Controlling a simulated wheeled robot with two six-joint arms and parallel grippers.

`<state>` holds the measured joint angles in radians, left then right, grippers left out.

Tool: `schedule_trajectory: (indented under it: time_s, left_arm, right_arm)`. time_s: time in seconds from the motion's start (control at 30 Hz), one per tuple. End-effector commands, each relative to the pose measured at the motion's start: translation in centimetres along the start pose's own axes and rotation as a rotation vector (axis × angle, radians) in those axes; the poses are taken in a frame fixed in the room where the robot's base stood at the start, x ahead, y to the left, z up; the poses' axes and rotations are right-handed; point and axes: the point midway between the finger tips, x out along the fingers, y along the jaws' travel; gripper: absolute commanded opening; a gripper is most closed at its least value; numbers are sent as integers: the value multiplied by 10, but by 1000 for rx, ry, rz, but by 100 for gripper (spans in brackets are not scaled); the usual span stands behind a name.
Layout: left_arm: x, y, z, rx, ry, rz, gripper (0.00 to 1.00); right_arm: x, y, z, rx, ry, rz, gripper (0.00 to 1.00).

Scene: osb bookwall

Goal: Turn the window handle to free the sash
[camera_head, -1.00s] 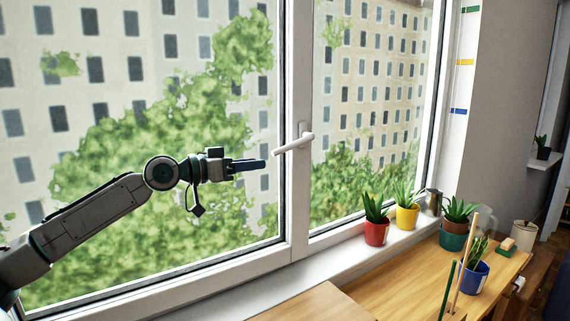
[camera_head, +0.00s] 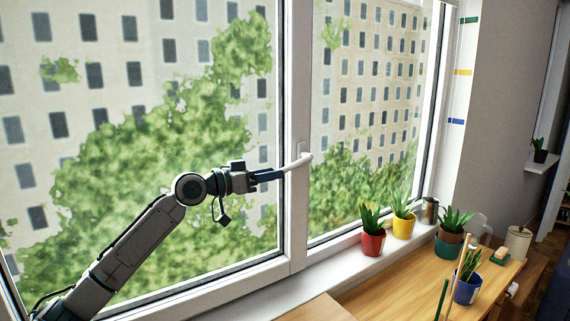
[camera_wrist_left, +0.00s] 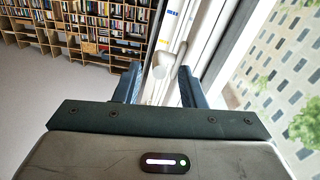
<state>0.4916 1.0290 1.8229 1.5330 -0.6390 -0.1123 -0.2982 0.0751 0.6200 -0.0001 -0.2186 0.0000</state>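The white window handle (camera_head: 299,162) is on the frame post between two panes, its lever sloping down to the left. My left gripper (camera_head: 283,173) is at the lever's free end, its dark blue fingers pointing right. In the left wrist view, the fingers (camera_wrist_left: 160,87) are apart. The pale handle (camera_wrist_left: 160,72) shows between and just beyond their tips, with no clear sign of both fingers touching it. The sash (camera_head: 288,225) sits in its frame. My right gripper is not in view.
A red pot (camera_head: 373,242) and a yellow pot (camera_head: 403,227) with plants stand on the sill to the right. A wooden desk (camera_head: 390,285) holds green and blue pots and thin sticks. A bookshelf (camera_wrist_left: 115,25) stands far off in the wrist view.

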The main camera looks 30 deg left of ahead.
Motion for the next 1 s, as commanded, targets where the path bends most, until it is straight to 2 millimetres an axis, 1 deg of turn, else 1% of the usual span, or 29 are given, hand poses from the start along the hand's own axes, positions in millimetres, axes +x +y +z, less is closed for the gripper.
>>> schedule_trajectory:
  time_s: [0.03,0.1,0.4,0.6,0.87,1.0]
  left_arm:
    - [6,1,-4,-5,5,3,37]
    - [14,1,-4,-4,4,3,37]
    - [41,1,-2,-2,1,1,37]
    - [48,0,0,-1,0,0,37]
    - [49,0,0,0,-1,0,37]
    - [49,0,0,0,-1,0,9]
  right_arm:
    - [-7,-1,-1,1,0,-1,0]
    - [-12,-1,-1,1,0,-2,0]
    - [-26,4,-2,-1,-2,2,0]
    - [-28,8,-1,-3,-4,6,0]
    - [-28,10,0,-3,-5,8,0]
    - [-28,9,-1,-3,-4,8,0]
